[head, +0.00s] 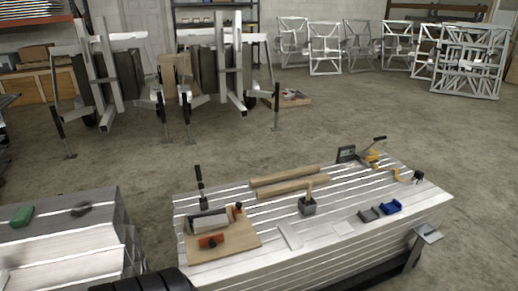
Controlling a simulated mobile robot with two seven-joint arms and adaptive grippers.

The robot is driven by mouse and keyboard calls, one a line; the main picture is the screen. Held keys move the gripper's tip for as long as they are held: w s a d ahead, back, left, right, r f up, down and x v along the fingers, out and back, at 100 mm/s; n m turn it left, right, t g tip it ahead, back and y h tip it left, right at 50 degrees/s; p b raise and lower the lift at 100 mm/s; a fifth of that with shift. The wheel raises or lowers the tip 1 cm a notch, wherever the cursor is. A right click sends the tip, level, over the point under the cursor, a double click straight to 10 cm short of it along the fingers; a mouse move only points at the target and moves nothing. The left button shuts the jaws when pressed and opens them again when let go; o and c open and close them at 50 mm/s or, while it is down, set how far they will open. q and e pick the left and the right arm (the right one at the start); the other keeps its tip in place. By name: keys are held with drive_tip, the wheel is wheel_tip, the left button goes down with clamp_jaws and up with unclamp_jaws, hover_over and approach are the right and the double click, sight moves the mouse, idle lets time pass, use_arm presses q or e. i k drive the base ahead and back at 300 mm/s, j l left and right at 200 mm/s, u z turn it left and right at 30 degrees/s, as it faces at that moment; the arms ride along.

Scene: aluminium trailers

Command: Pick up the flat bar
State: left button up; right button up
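A short, flat, pale metal bar (290,235) lies on the slatted aluminium bench top (225,272) near its front edge, in the head view. It lies flat and across the slats, just right of a wooden board (240,243). It looks like the flat bar; its colour is close to that of the bench, so its outline is faint. A small flat pale plate (343,227) lies to its right. Neither of my grippers shows in this view.
The board carries a grey block and orange-and-black tools. Two wooden lengths (285,187), a grey holder (307,206), blue (391,207) and grey blocks and a yellow tool (370,157) share the bench. Another metal-topped bench (60,250) stands left. Open concrete floor lies behind.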

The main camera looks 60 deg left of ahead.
sight(292, 241)
drive_tip(key=u, duration=1.5)
